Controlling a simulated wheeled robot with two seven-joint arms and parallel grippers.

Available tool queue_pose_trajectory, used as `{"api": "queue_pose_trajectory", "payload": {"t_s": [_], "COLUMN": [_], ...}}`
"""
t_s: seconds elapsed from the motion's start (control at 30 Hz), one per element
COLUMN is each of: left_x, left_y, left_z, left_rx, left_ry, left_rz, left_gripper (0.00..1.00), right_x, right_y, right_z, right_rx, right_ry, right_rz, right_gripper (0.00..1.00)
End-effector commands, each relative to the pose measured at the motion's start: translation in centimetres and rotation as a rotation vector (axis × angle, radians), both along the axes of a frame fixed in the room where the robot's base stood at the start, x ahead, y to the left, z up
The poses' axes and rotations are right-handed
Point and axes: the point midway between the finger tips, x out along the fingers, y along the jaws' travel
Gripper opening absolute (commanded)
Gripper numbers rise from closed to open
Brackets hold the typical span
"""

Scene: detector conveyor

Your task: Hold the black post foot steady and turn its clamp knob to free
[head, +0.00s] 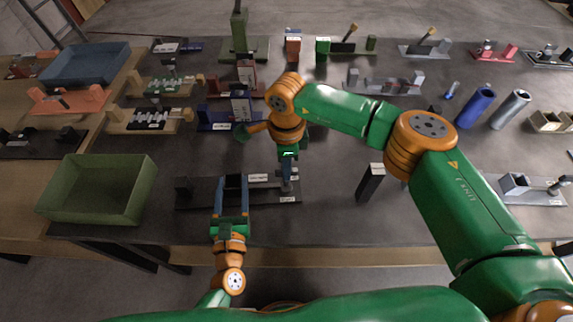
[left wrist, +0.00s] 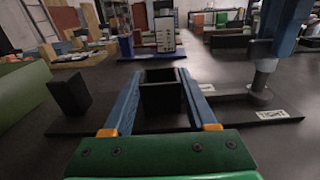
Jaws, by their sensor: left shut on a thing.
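The black post foot (left wrist: 161,101) is a dark block on a long black base plate (head: 196,204). My left gripper (head: 232,184) is shut on it, with one blue finger on each side in the left wrist view. The grey clamp knob (left wrist: 263,82) stands at the plate's right end, upright on a round base. My right gripper (head: 287,172) points down at the knob from above and its fingers cover the knob's top; I cannot tell whether they close on it.
A green open bin (head: 98,190) stands left of the plate. A dark upright block (head: 370,183) with a pale top stands to the right. Several fixtures on base plates fill the table behind. The tabletop right of the plate is clear up to that block.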

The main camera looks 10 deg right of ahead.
Motion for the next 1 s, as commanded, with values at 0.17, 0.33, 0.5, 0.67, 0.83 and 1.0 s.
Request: {"api": "queue_pose_trajectory", "payload": {"t_s": [0.17,0.33,0.5,0.67,0.83,1.0], "left_x": [0.0,-0.1,-0.1,0.0,0.0,-0.1], "left_y": [0.0,0.0,0.0,0.0,0.0,0.0], "left_z": [-0.1,-0.1,-0.1,-0.1,-0.1,-0.1], "left_rx": [0.001,0.001,0.001,0.0,0.0,0.0], "left_ry": [0.003,0.003,0.003,0.003,0.003,0.003], "left_rz": [-0.001,-0.001,-0.001,-0.001,-0.001,-0.001], "left_gripper": [0.0,0.0,0.0,0.0,0.0,0.0], "right_x": [0.0,0.0,0.1,0.1,0.1,0.0], "right_y": [0.0,0.0,0.0,0.0,0.0,0.0], "right_z": [0.0,0.0,2.1,6.8,10.6,12.0], "right_rx": [0.0,-0.001,0.0,0.0,0.0,0.0], "right_ry": [0.0,0.0,-0.005,-0.007,-0.005,-0.001], "right_rz": [-0.001,-0.001,-0.002,-0.001,-0.003,-0.001], "right_gripper": [0.44,0.44,0.44,0.44,0.44,0.44]}}
